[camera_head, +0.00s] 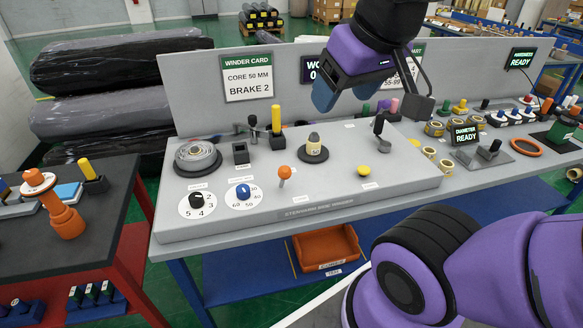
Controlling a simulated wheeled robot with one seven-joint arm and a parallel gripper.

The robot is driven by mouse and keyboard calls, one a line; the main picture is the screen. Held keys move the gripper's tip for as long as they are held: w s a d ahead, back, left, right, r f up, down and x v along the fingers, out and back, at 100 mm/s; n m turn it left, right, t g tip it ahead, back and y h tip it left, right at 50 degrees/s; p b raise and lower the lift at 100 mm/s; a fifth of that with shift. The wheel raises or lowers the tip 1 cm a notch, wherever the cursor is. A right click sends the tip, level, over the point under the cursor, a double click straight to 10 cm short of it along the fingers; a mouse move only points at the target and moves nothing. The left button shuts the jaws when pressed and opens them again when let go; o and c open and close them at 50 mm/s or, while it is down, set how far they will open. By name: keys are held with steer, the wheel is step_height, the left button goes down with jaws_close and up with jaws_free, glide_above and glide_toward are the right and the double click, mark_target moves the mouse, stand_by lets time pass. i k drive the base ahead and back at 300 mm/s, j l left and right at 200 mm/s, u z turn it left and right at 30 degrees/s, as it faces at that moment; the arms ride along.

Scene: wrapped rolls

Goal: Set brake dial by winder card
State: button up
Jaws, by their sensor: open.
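The winder card (249,78) on the grey back panel reads "CORE 50 MM" and "BRAKE 2". On the left front of the grey winder console, a white dial with a black knob (197,201) shows the digits 2, 3, 4 and 5. It fits the brake dial, but its small label is unreadable and its pointer direction is unclear. To its right is a dial with a blue knob (243,191), marked 30, 40, 50 and 60. My purple gripper (343,92) is open above the back of the console, right of the card and well away from both dials. Its far finger is partly hidden.
An orange-topped lever (284,173) stands right of the dials, with a yellow button (363,171) farther right. My arm covers the lower right.

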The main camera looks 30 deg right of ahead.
mark_target(196, 199)
steer(key=i+l+u, duration=0.1)
steer(key=u, duration=0.3)
steer(key=l+u, duration=0.45)
steer(key=u, duration=0.3)
steer(key=i, duration=0.05)
